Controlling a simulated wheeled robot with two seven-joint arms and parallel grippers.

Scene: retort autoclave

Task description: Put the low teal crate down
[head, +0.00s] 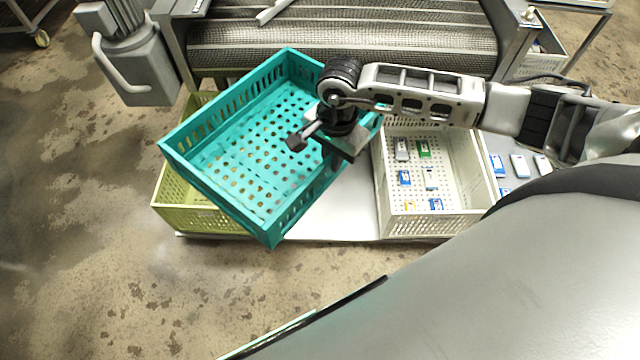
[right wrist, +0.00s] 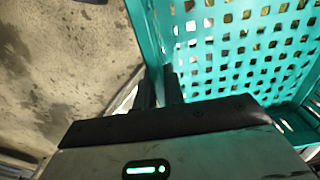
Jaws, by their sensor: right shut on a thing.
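The low teal crate (head: 240,150) is empty and hangs turned at an angle in the head view, above a yellow-green crate (head: 190,217). My right gripper (head: 330,150) is shut on the teal crate's right wall. In the right wrist view the two fingers (right wrist: 160,92) pinch the wall of the teal crate (right wrist: 235,45), whose perforated floor fills the upper right. Most of the yellow-green crate is hidden under the teal one. My left gripper is not in view.
A white crate (head: 384,190) holding several small packs stands to the right on a pale table (head: 335,215). More packs (head: 518,165) lie right of it. A mesh conveyor (head: 340,35) runs behind, with a grey motor housing (head: 140,65) at upper left. Floor is clear at left.

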